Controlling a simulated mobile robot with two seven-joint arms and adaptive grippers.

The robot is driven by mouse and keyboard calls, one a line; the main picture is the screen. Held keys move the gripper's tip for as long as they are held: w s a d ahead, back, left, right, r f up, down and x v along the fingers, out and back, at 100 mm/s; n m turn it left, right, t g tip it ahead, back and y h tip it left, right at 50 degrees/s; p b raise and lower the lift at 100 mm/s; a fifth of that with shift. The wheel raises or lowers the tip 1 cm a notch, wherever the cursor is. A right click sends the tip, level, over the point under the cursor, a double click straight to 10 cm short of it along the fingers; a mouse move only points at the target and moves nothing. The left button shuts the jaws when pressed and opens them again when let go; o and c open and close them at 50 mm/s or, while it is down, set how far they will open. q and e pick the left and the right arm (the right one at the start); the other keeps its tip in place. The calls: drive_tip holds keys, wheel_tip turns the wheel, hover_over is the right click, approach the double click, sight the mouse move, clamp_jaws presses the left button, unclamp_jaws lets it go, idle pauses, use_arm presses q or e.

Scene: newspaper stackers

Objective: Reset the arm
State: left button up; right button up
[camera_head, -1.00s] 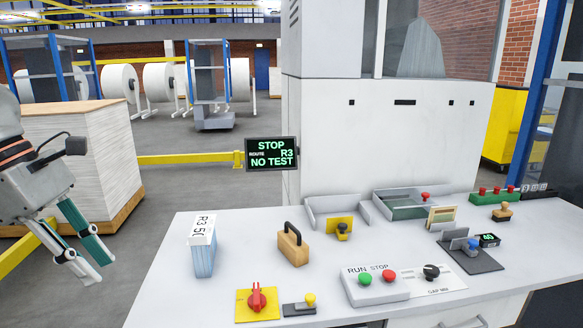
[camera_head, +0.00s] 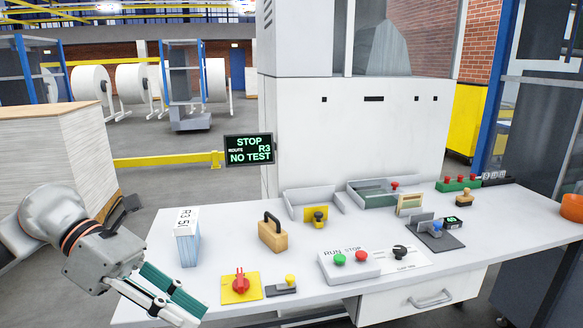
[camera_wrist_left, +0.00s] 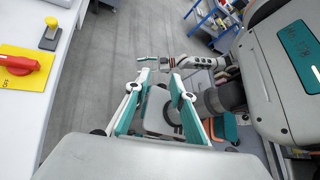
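My left gripper (camera_head: 192,312) hangs at the left front corner of the white table, its teal fingers pointing down and right in the head view. In the left wrist view the left gripper (camera_wrist_left: 160,80) has its two fingers apart with nothing between them, so it is open and empty. What seems to be my right gripper (camera_wrist_left: 146,64) shows small and far off in the left wrist view, over the floor; its finger gap is too small to judge. The right gripper is out of the head view.
The white table (camera_head: 215,250) carries a paper bundle (camera_head: 188,247), a wooden block with handle (camera_head: 272,235), a red knob on a yellow plate (camera_head: 240,284) and a RUN/STOP button box (camera_head: 348,262). A display (camera_head: 248,149) reads STOP, R3, NO TEST. A paper stack (camera_head: 55,155) stands left.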

use_arm(q)
drive_tip(key=w+d+n+t+h, duration=0.3)
drive_tip(key=d+n+t+h, duration=0.1)
drive_tip(key=d+n+h, duration=0.6)
drive_tip(key=w+a+f+n+t+y, duration=0.35)
drive_tip(key=f+n+t, duration=0.35)
drive_tip(key=n, duration=0.4)
drive_tip(key=w+a+f+n+t+y, duration=0.35)
drive_tip(key=f+n+t, duration=0.25)
drive_tip(key=n+t, duration=0.3)
drive_tip(key=s+a+f+n+g+y, duration=0.2)
drive_tip(key=s+f+n+y, duration=0.2)
drive_tip(key=f, duration=0.6)
drive_tip(key=s+a+f+n+g+y, duration=0.2)
drive_tip(key=s+f+n, duration=0.5)
drive_tip(key=f, duration=0.4)
drive_tip(key=s+a+f+n+g+y, duration=0.2)
drive_tip(key=s+f+n+y, duration=0.4)
drive_tip(key=f, duration=0.5)
drive_tip(key=shift+s+a+f+g, duration=0.2)
drive_tip(key=shift+s+a+g, duration=0.2)
drive_tip(key=shift+g, duration=0.3)
